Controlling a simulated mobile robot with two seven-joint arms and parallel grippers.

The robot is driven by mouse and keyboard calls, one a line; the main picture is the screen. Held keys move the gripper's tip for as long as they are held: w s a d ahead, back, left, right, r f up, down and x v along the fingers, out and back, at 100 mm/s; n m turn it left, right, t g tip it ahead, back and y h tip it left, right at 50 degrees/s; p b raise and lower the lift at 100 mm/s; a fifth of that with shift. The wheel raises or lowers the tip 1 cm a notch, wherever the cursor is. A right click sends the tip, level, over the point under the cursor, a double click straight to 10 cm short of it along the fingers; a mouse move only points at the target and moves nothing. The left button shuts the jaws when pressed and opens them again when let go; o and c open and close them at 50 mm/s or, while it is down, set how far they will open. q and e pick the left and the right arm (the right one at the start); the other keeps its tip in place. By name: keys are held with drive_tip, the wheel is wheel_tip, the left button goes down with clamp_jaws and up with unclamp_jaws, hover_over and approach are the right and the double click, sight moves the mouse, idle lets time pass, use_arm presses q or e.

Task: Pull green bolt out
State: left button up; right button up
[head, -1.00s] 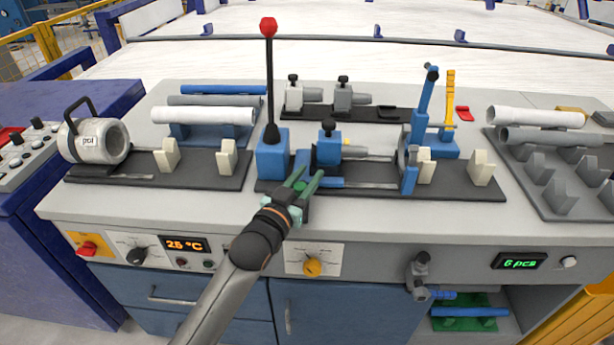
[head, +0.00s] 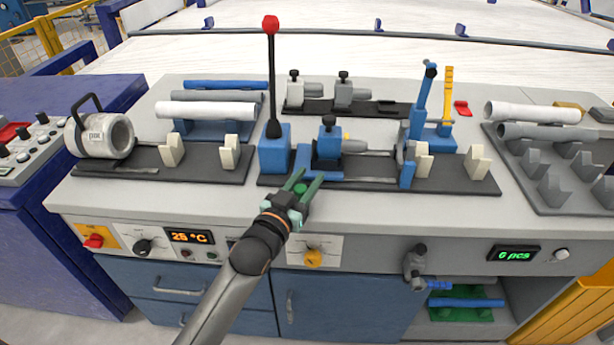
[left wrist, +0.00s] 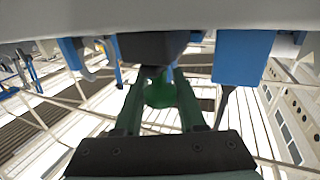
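The green bolt (head: 300,188) is at the front edge of the bench fixture, below the blue block beside the red-knobbed lever. My left gripper (head: 305,184) reaches up to it from the front, with one finger on each side. In the left wrist view the bolt's green rounded head (left wrist: 160,92) lies between the two dark green fingers (left wrist: 160,85). The fingers stand apart by about the bolt's width; I cannot tell whether they press on it. The bolt's far end is hidden. My right gripper is not in view.
The red-knobbed lever (head: 272,80) stands just behind the bolt. A blue clamp (head: 328,145) sits to its right. The bench front has a yellow knob (head: 313,258) below and a grey valve (head: 417,266) at right. Free room lies in front of the bench.

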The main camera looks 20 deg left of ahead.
use_arm(q)
drive_tip(key=o, duration=0.4)
drive_tip(key=shift+s, duration=0.1)
drive_tip(key=shift+s, duration=0.2)
drive_tip(key=s+a, duration=0.1)
drive_tip(key=s, duration=1.1)
drive_tip(key=shift+a+p, duration=0.2)
drive_tip(key=shift+p, duration=0.25)
